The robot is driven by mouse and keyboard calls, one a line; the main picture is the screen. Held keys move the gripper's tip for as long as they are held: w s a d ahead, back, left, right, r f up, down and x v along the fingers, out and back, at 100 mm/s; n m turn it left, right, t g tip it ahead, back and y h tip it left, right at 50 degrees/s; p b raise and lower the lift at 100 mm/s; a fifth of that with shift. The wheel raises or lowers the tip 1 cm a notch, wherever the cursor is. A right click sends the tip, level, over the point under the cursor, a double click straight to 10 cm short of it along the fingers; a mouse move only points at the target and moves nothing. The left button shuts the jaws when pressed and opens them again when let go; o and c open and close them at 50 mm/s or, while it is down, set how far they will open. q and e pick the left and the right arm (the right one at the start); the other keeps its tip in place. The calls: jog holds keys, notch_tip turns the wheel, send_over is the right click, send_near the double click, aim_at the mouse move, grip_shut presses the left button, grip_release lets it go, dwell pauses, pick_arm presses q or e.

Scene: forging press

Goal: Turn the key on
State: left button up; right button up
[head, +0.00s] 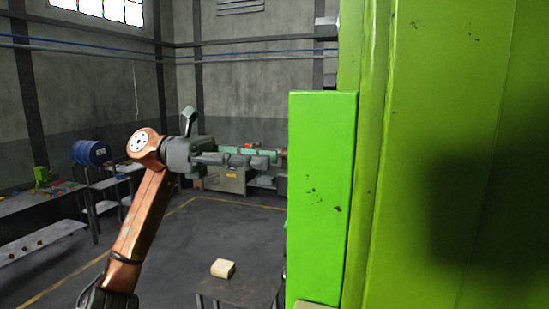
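No key shows in the head view. A bright green box (321,190) with dark scuffs is fixed to the large green press (455,110) that fills the right side. Any key on a face of the box turned away from me is hidden. My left gripper (262,160) is grey, on a copper-coloured arm, and points right towards the box's left edge. It appears a little short of that edge in the picture. I see it side-on, and its finger opening is not clear. I see nothing held in it. My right gripper is not in view.
A low table (240,291) with a cream block (223,268) stands below the gripper. A greenish machine (225,177) stands at the back. The floor between is open.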

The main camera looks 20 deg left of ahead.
pick_arm(q)
jog(key=d, duration=0.3)
jog(key=shift+s, duration=0.15)
jog(key=shift+c, duration=0.4)
jog(key=shift+d+r, duration=0.1)
jog(key=shift+d, duration=0.05)
jog(key=c, duration=0.5)
grip_shut()
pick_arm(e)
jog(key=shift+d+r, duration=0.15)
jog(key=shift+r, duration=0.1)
